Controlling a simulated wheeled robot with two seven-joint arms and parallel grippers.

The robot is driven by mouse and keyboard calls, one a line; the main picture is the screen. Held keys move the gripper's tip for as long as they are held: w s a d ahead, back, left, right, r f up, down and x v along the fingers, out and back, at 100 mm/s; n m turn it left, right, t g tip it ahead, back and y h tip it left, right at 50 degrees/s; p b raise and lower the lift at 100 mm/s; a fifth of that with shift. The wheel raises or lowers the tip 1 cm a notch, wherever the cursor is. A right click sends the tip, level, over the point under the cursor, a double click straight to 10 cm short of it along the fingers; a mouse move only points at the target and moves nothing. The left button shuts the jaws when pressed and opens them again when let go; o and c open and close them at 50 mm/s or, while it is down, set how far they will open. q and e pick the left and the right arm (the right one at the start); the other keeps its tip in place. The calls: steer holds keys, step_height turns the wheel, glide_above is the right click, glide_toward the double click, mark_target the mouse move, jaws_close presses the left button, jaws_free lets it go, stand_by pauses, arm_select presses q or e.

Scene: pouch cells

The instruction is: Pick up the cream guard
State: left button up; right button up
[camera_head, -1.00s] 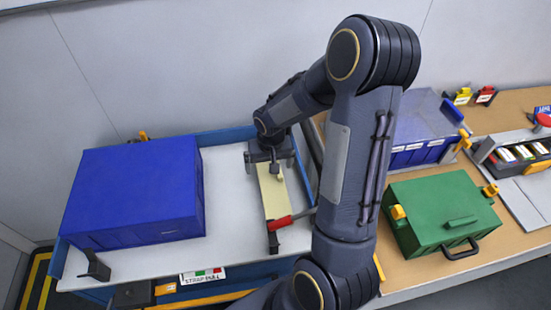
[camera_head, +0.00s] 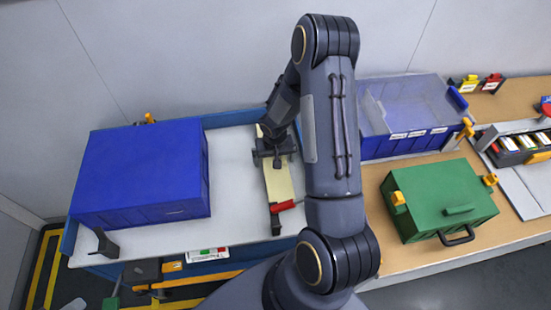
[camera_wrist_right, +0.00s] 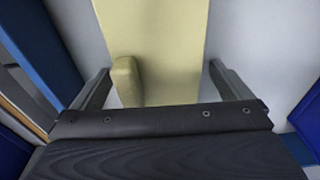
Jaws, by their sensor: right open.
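The cream guard (camera_head: 279,185) is a long flat strip lying on the white top of the blue-rimmed cart. My right gripper (camera_head: 276,160) is over its middle, pointing down, open and empty. In the right wrist view the guard (camera_wrist_right: 165,35) runs between the two spread fingers of the gripper (camera_wrist_right: 160,72). A raised cream knob (camera_wrist_right: 126,80) on the guard's left edge is between the fingers too, close to the left finger. Both fingers look apart from the guard. The gripper hides part of the guard in the head view. My left gripper is not in view.
A red-handled clamp (camera_head: 283,206) is at the guard's near end. A large blue bin (camera_head: 140,175) fills the cart's left side. To the right, a wooden bench (camera_head: 395,258) holds a green case (camera_head: 440,205) and a clear-topped blue bin (camera_head: 410,115). White cart top (camera_head: 232,180) is bare left of the guard.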

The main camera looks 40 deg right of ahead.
steer(key=shift+c, duration=0.5)
steer(key=c, duration=1)
steer(key=shift+r, duration=0.1)
